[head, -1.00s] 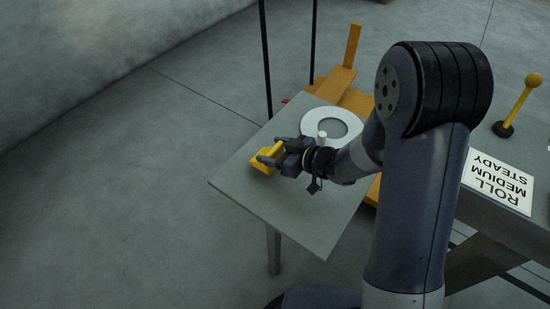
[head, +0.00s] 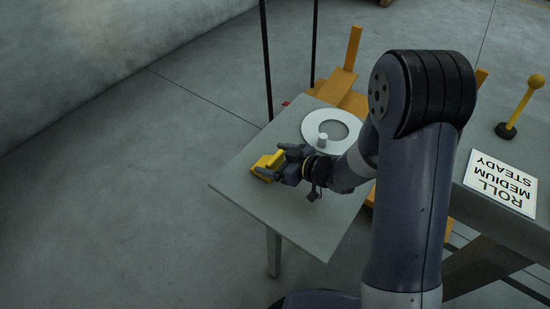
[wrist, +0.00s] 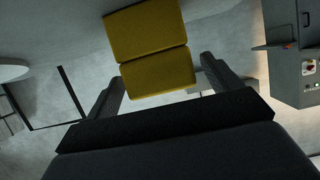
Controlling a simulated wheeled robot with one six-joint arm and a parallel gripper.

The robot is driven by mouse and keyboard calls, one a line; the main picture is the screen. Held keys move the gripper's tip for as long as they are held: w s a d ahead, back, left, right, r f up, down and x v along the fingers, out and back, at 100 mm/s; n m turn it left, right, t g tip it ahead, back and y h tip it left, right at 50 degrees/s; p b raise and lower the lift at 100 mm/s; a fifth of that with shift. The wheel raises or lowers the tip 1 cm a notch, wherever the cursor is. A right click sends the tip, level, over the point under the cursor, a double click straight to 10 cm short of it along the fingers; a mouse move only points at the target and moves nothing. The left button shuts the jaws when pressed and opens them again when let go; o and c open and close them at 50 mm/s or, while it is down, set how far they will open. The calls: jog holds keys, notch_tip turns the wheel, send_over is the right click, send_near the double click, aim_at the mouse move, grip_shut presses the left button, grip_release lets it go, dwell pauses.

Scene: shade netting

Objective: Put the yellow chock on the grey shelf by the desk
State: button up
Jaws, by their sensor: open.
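The yellow chock (head: 264,164) sits on the grey table-like top (head: 285,222), near its left edge. My gripper (head: 272,160) is open beside it, low over the top, with its fingers pointing left towards the chock. In the wrist view the chock (wrist: 150,60) shows as two yellow faces ahead of my open gripper (wrist: 163,75). Its near end lies between the fingertips, with a gap visible on both sides. I cannot tell whether this grey top is the shelf that the task names.
The desk (head: 472,215) at right bears a lettered sign (head: 500,184) and a yellow-knobbed lever (head: 521,106). Orange boards (head: 340,86) and dark posts (head: 267,60) stand behind.

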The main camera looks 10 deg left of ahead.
jog(key=shift+r, duration=0.1)
jog(key=shift+d+r, duration=0.1)
jog(key=shift+r, duration=0.05)
jog(key=p+v, duration=0.1)
jog(key=v, duration=1)
jog(key=shift+s+d+p, duration=0.25)
jog(key=shift+d+p, duration=0.05)
jog(key=shift+p, duration=0.05)
